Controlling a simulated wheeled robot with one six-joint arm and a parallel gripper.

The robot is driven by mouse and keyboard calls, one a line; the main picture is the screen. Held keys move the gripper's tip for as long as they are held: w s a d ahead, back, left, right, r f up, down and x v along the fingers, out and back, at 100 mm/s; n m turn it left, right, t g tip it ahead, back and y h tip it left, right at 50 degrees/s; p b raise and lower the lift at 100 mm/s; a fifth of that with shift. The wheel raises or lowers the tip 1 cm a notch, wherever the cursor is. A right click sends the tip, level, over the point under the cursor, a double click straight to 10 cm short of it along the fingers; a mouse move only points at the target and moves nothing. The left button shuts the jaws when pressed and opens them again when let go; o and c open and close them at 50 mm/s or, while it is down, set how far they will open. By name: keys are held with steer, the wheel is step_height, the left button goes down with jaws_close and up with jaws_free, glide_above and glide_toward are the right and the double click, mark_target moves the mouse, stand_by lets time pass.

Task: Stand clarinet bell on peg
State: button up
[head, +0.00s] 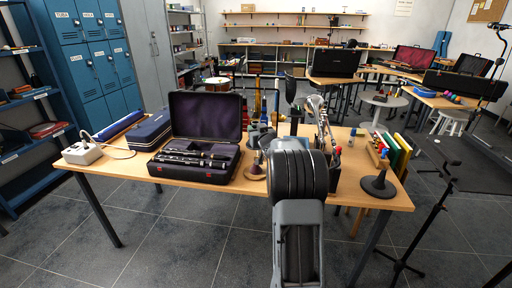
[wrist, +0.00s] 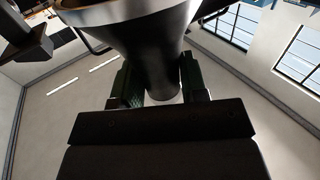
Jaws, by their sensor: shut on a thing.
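In the wrist view my gripper (wrist: 158,82) is shut on the clarinet bell (wrist: 150,45), with a green finger pad on each side of its narrow part. The bell is black with a silver rim and flares toward the top of the picture. In the head view my arm covers the middle of the table and I cannot make out the bell or the fingers clearly. A small brown upright piece on a round base (head: 256,168) is left of my arm. I cannot tell which one is the peg.
An open purple-lined case (head: 206,116) with black clarinet parts lies on the table (head: 190,188). A blue case (head: 148,132) and a white box (head: 82,152) are further left. A trumpet (head: 320,108) stands behind my arm.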

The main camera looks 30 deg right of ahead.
steer(key=shift+f+b, duration=2.2)
steer(key=shift+f, duration=1.55)
steer(key=shift+s, duration=0.1)
steer(key=shift+f+b, duration=1.6)
steer(key=shift+f, duration=0.05)
stand_by(0.7)
steer(key=o, duration=1.1)
steer(key=shift+f, duration=0.1)
steer(key=shift+s+f, duration=0.1)
steer(key=shift+c, duration=0.3)
steer(key=shift+b+v, duration=0.75)
steer(key=shift+v, duration=2.2)
